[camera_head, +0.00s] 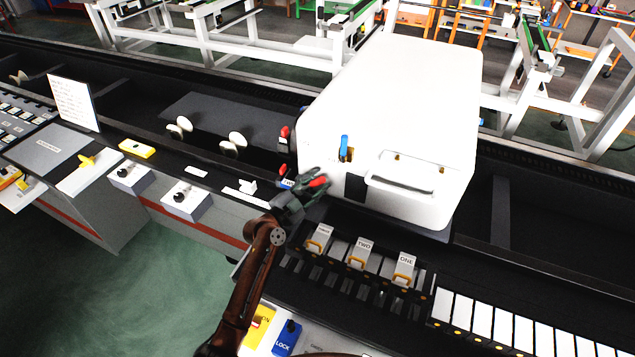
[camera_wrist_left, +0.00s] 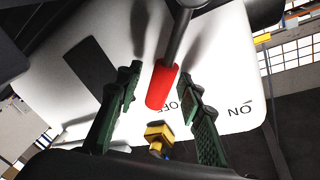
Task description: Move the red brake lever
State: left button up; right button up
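The red brake lever (camera_wrist_left: 162,86) has a red grip on a grey rod. In the left wrist view it lies between the two green fingers of my left gripper (camera_wrist_left: 158,92), with a gap on each side. The fingers are open and not closed on it. In the head view my left gripper (camera_head: 300,192) is at the lower left corner of the white box, with the red grip (camera_head: 318,182) showing among its fingers. The lever's base is hidden there. My right gripper is not in view.
The white box (camera_head: 405,110) carries a blue lever (camera_head: 344,143) and a handle (camera_head: 400,186). Another red-tipped lever (camera_head: 285,132) stands by its left side. Labelled grey pedals (camera_head: 362,252) lie right of my gripper. ON and OFF lettering shows in the left wrist view.

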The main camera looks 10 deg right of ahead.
pick_arm(q)
jog(key=shift+c, duration=0.5)
grip_shut()
